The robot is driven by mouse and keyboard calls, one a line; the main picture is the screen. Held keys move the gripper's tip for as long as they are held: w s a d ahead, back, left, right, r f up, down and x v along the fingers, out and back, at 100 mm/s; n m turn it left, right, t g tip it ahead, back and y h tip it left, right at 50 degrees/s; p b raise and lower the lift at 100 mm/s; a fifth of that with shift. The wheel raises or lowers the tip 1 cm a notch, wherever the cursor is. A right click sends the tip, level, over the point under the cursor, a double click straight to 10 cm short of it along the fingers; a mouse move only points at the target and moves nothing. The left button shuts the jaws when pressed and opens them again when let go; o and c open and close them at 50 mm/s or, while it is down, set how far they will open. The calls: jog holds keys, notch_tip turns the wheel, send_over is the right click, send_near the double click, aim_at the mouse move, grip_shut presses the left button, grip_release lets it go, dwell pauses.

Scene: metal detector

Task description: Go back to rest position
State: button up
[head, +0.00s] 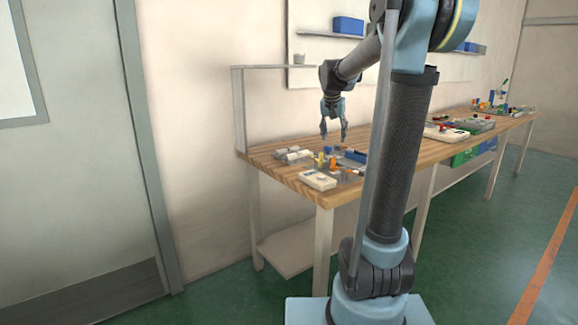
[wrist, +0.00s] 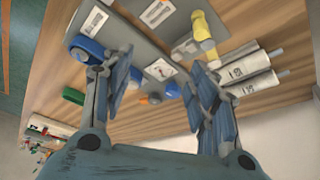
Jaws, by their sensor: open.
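My gripper (head: 333,122) hangs above the wooden workbench (head: 290,177), fingers pointing down, above the group of small parts at the bench's near end. In the wrist view my gripper (wrist: 160,95) shows its two fingers spread apart with nothing between them. Beyond the fingertips lie a grey tray (wrist: 128,40) with labelled spots, a yellow part (wrist: 203,32), white cylinders (wrist: 250,72) and a blue round part (wrist: 86,46). My arm reaches up and over from my base.
A white box-shaped device (head: 318,180) lies at the bench's near corner. More parts stand farther along the bench (head: 450,130). A wall shelf (head: 335,35) holds a blue bin (head: 348,25). A grey door (head: 75,150) is at left. Green floor (head: 505,240) is clear at right.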

jog(key=s+f+n, duration=0.1)
jog(key=s+f, duration=0.6)
jog(key=s, duration=0.6)
jog(key=s+d+f+n+g+y, duration=0.1)
jog(key=s+f+n, duration=0.1)
jog(key=s+f, duration=0.5)
jog(key=s+f+n+g, duration=0.1)
jog(key=s+f, duration=0.6)
jog(key=s, duration=1.1)
jog(key=shift+s+d+f+n+y, duration=0.15)
jog(key=shift+s+f+n+y, duration=0.15)
jog(key=shift+y, duration=0.1)
jog(key=shift+w+f, duration=0.15)
jog(key=shift+w, duration=0.35)
